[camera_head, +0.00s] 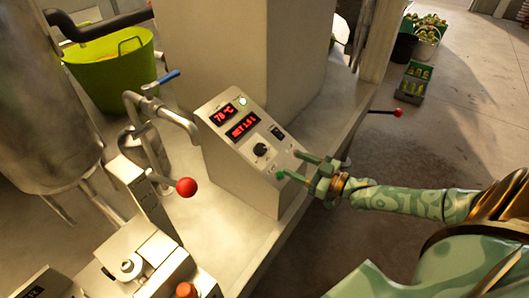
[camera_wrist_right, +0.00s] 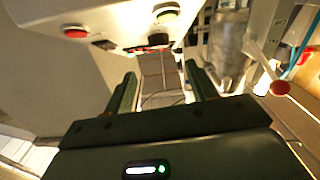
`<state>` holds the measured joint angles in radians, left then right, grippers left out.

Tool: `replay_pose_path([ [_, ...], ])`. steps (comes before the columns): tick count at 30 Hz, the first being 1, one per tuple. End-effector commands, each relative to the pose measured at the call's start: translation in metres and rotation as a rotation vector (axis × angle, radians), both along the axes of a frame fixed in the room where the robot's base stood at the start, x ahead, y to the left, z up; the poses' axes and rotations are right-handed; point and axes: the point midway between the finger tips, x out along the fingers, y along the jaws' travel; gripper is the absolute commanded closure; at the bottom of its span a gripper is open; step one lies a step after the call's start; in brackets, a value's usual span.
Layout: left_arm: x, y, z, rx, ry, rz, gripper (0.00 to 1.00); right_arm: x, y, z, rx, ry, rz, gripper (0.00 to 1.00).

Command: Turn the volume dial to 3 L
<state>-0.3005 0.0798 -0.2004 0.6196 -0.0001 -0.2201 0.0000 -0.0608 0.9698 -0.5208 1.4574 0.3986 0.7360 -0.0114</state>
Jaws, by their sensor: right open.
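The control box (camera_head: 225,160) has a sloped panel with two red displays. The upper one reads about 78 °C and the lower one appears to read SET 1.5 L. The black volume dial (camera_head: 261,149) sits below the displays. My right gripper (camera_head: 290,165) is open and empty, to the right of the dial and apart from it, its fingers pointing toward the panel. In the right wrist view, a dark knob (camera_wrist_right: 158,40) shows beyond and between the open fingers (camera_wrist_right: 160,78). The dial's pointer is too small to read. My left gripper is not in view.
A black switch (camera_head: 277,132) and a lit round button (camera_head: 242,101) are on the panel. A red-knobbed lever (camera_head: 186,187) and bent pipe stand to the left. A red button (camera_wrist_right: 75,32) shows in the wrist view.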

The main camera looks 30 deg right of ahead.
Motion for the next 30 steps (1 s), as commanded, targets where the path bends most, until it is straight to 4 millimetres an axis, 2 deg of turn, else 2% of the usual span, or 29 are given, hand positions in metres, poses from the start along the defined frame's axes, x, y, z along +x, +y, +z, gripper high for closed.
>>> replay_pose_path([
  [1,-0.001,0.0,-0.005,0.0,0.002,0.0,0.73,0.014,0.006,-0.002,0.001,-0.005,-0.001,0.43],
  [6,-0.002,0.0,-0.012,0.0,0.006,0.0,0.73,0.053,0.023,-0.002,0.0,-0.002,-0.001,0.43],
  [12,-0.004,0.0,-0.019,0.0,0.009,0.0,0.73,0.084,0.037,-0.002,0.0,0.0,-0.001,0.43],
  [18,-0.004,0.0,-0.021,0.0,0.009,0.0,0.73,0.096,0.042,-0.001,-0.002,0.001,0.0,0.43],
  [25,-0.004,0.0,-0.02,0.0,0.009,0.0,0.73,0.096,0.043,-0.001,-0.002,0.001,0.0,0.43],
  [26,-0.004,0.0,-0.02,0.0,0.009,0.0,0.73,0.096,0.043,-0.001,-0.002,0.001,0.0,0.46],
  [30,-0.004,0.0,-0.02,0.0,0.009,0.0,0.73,0.096,0.043,-0.001,-0.002,0.001,-0.001,0.85],
])
